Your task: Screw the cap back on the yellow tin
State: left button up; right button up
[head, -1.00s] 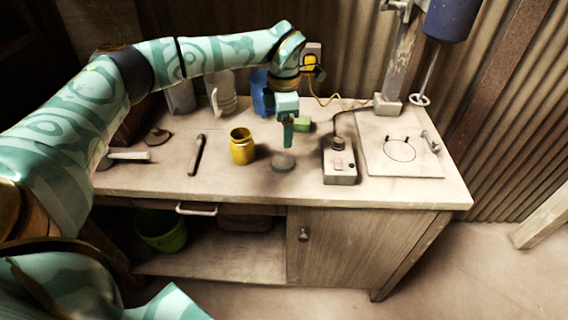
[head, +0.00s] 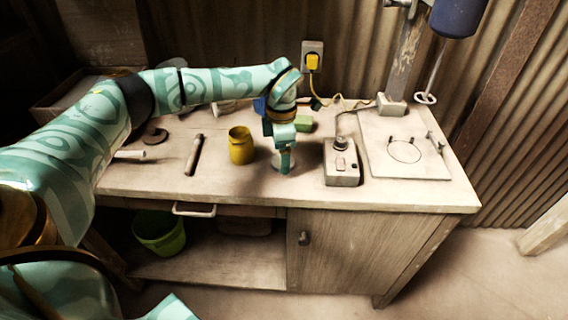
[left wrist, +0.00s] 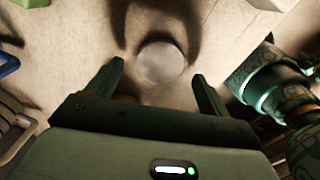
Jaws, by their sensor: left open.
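The yellow tin (head: 241,148) stands upright and open-topped on the workbench, left of my left gripper. The cap, a flat round grey disc (left wrist: 160,63), lies on the bench. In the head view the cap is mostly hidden behind my left gripper (head: 286,166), which points down over it. In the left wrist view the cap shows ahead of and between the two spread fingers of the left gripper (left wrist: 159,72), with space on both sides. The left gripper is open and holds nothing. My right gripper is not in view.
A grey control box (head: 341,164) stands close to the right of my left gripper. A green block (head: 304,124) lies behind it. A dark rod-like tool (head: 194,155) lies left of the tin. A plate (head: 412,158) lies at the right. The front bench strip is clear.

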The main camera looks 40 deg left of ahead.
pick_arm(q)
notch_tip(320, 180, down, 2)
jog(key=shift+f, duration=0.1)
jog(key=shift+r, duration=0.2)
jog(key=c, duration=1.1)
jog(key=shift+o, duration=0.2)
